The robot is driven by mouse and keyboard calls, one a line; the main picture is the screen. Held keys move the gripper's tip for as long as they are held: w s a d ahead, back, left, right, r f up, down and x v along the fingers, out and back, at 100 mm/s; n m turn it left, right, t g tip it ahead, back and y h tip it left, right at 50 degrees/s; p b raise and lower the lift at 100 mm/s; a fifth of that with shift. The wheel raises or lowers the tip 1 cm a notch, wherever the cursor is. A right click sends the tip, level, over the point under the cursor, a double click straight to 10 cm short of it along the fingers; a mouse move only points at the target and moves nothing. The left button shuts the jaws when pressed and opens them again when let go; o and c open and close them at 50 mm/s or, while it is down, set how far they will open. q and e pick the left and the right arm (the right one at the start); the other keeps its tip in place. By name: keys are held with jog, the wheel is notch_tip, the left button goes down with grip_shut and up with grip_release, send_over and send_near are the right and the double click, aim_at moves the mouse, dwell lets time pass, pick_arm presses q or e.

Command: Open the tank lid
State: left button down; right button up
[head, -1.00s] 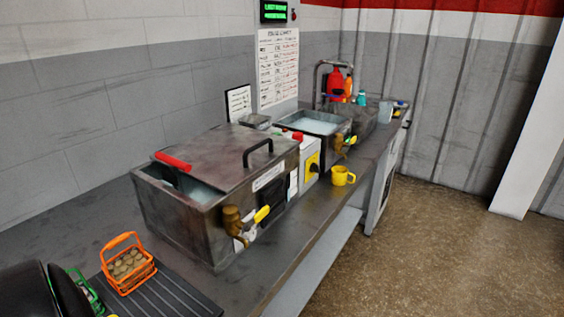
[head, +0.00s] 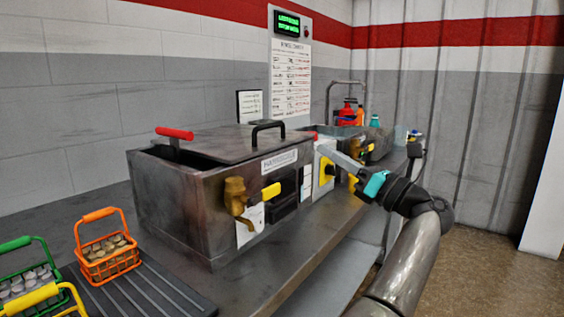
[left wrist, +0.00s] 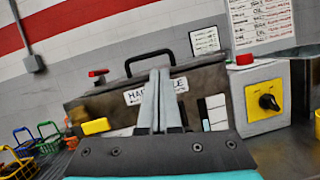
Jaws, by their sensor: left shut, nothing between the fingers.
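The steel tank (head: 175,205) stands on the counter, with a brass tap on its front. Its flat lid (head: 215,143) lies over most of the top and leaves a gap at the left end. A black arched handle (head: 268,125) stands on the lid's right part; it also shows in the left wrist view (left wrist: 148,54). My left gripper (head: 328,151) is shut and empty, in front of the control box to the right of the tank. In the left wrist view its closed fingers (left wrist: 160,75) overlap the tank's front and label, below the handle. My right gripper is out of view.
An orange basket (head: 106,262) and green and yellow baskets stand at the front left. A red-handled item (head: 175,133) sits at the tank's open end.

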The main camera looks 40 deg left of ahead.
pick_arm(q)
jog(key=shift+s+a+r+n+g+h+b, duration=0.3)
jog(key=shift+s+a+r+n+b, duration=0.2)
jog(key=shift+a, duration=1.25)
jog(key=shift+s+a+r+n+g+h+b, duration=0.35)
jog(key=shift+s+a+n+b, duration=0.15)
jog(key=shift+a, duration=1.2)
jog(key=shift+s+a+r+n+g+h+b, duration=0.25)
jog(key=shift+s+a+r+n+b, duration=0.25)
jog(key=shift+a, duration=1.25)
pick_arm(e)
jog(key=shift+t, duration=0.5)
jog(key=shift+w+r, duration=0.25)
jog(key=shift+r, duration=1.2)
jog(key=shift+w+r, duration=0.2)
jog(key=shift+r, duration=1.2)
